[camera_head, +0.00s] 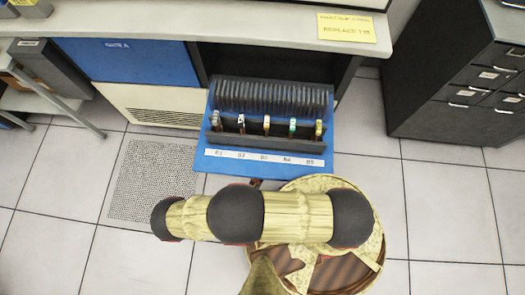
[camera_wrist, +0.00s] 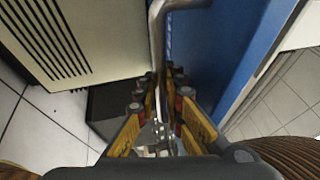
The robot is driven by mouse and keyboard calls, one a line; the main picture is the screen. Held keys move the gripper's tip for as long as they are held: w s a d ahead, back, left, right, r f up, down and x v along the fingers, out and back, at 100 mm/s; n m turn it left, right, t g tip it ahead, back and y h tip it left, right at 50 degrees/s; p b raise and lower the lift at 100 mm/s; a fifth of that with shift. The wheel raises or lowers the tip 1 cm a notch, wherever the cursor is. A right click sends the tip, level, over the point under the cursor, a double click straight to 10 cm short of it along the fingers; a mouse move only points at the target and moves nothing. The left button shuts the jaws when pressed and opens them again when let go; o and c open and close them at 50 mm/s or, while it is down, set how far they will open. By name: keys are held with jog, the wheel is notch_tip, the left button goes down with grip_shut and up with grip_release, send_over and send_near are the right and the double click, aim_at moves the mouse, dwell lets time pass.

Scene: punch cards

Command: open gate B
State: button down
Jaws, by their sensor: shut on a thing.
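In the head view a blue gate (camera_head: 262,165) stands out from the open bay of the cabinet, right of a closed blue panel (camera_head: 125,62). The panel's small label seems to read gate A. The gate carries a dark slotted rack (camera_head: 270,98) and a row of several coloured plugs or levers above a white label strip. In the wrist view my gripper (camera_wrist: 159,84) is shut on a grey metal handle bar (camera_wrist: 156,32), beside a blue face (camera_wrist: 208,50). My arm hides the gripper and handle in the head view.
A countertop (camera_head: 240,25) with a yellow note (camera_head: 346,28) lies above the bay. A dark filing cabinet (camera_head: 455,85) stands at right, and a small shelf (camera_head: 45,95) at left. A perforated floor tile (camera_head: 150,180) lies left of my arm. Tiled floor is open around me.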

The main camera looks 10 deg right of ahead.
aim_at(263, 165)
jog(key=shift+f, duration=0.45)
jog(key=c, duration=2.2)
grip_release()
jog(key=shift+w, duration=0.1)
jog(key=o, duration=0.3)
jog(key=shift+r, duration=0.1)
notch_tip(263, 165, up, 10)
jog(key=shift+r, duration=0.1)
jog(key=shift+w+a+f, duration=0.15)
jog(key=shift+a+f, duration=0.4)
jog(key=shift+f, duration=0.85)
jog(key=shift+w+a+f, duration=0.15)
jog(key=shift+a+f, duration=0.45)
jog(key=shift+f, duration=0.85)
jog(key=shift+w+a+f, duration=0.15)
jog(key=shift+a+f, duration=0.4)
jog(key=shift+f, duration=0.85)
